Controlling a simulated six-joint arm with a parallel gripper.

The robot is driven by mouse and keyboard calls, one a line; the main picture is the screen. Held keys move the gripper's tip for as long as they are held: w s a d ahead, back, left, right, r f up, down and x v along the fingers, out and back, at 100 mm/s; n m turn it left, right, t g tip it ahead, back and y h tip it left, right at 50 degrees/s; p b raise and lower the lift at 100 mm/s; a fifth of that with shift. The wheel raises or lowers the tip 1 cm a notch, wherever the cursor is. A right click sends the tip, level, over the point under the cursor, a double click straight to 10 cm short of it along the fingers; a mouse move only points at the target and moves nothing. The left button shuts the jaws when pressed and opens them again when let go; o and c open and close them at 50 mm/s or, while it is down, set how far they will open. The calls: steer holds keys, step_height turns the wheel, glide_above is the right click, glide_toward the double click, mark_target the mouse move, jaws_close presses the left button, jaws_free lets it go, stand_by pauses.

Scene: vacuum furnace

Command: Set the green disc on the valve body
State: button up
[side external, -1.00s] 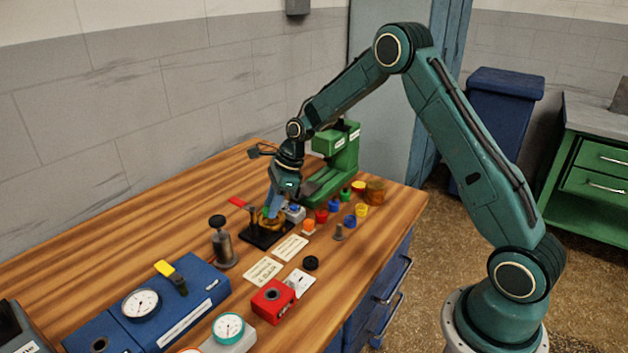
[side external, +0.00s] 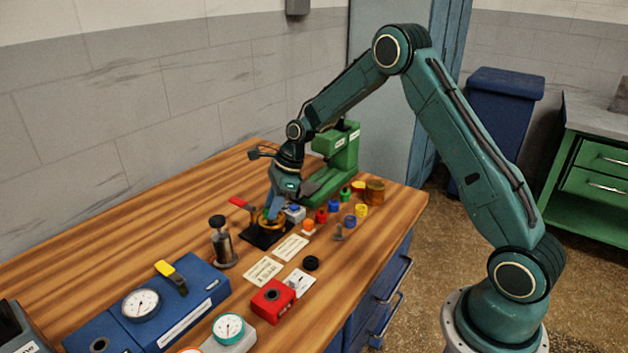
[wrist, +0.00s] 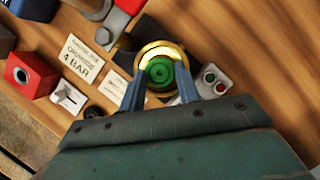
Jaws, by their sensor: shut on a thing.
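The green disc (wrist: 159,73) is between my two fingers in the wrist view, with ring-shaped grooves on its face. My gripper (wrist: 160,88) is shut on it. The brass, round valve body (wrist: 161,46) shows around and behind the disc, and the disc appears within its rim. I cannot tell whether disc and body touch. In the side view my gripper (side external: 272,214) points down at the brass valve body (side external: 264,224), which sits on a black base plate (side external: 262,240). The fingers hide most of the disc there.
A red handle (side external: 238,202) lies beside the valve body. A grey button box (wrist: 213,82) stands close by, right in the wrist view. Label cards (side external: 264,271), a dark cylinder (side external: 222,245), a green press (side external: 335,168) and several coloured caps (side external: 334,205) surround it. The back left table is clear.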

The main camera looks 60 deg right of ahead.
steer(key=shift+f, duration=0.8)
stand_by(1.0)
steer(key=o, duration=1)
steer(key=shift+c, duration=1.2)
steer(key=shift+r, duration=0.1)
steer(key=shift+r, duration=0.15)
steer(key=shift+o, duration=1)
steer(key=shift+r, duration=3.6)
